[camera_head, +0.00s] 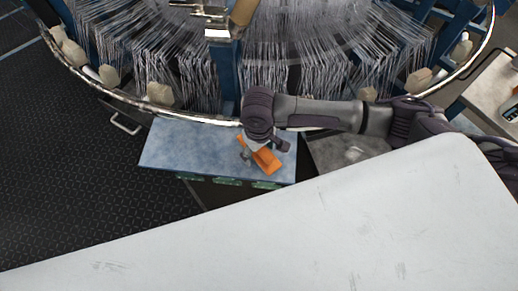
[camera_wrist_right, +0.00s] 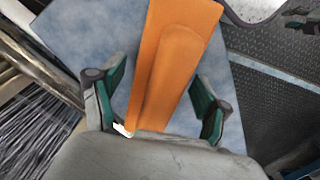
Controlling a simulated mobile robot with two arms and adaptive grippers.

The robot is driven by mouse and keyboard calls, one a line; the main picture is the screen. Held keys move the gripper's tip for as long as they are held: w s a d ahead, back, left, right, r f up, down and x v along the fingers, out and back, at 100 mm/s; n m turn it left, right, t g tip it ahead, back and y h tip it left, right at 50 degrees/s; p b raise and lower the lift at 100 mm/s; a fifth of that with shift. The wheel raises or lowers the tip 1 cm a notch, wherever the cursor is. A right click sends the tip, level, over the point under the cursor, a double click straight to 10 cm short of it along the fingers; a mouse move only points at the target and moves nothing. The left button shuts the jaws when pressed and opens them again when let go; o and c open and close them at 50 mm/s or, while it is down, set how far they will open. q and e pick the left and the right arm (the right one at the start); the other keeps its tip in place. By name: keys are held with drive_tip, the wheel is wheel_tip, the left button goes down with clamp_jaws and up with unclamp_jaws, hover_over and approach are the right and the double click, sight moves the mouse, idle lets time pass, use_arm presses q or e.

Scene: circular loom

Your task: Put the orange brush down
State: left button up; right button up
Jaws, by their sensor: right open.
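The orange brush (camera_head: 265,160) lies on the blue-grey top of a low cabinet (camera_head: 190,145) in front of the loom. In the right wrist view the brush (camera_wrist_right: 172,65) runs from the top edge down between my right gripper's fingers. My right gripper (camera_wrist_right: 160,105) is open, with green-padded fingers apart on both sides of the brush and a gap to each. In the head view this gripper (camera_head: 262,153) is right above the brush and partly hides it. My left gripper is not in view.
The circular loom (camera_head: 270,60) with its white threads and metal rim stands just behind the cabinet. A large white surface (camera_head: 330,230) fills the front. Dark textured floor (camera_head: 70,170) is open at the left. The cabinet top left of the brush is clear.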

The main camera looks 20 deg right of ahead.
wheel_tip(320, 180, up, 12)
drive_tip(key=shift+r+p, duration=0.15)
drive_tip(key=shift+p, duration=0.6)
idle(0.3)
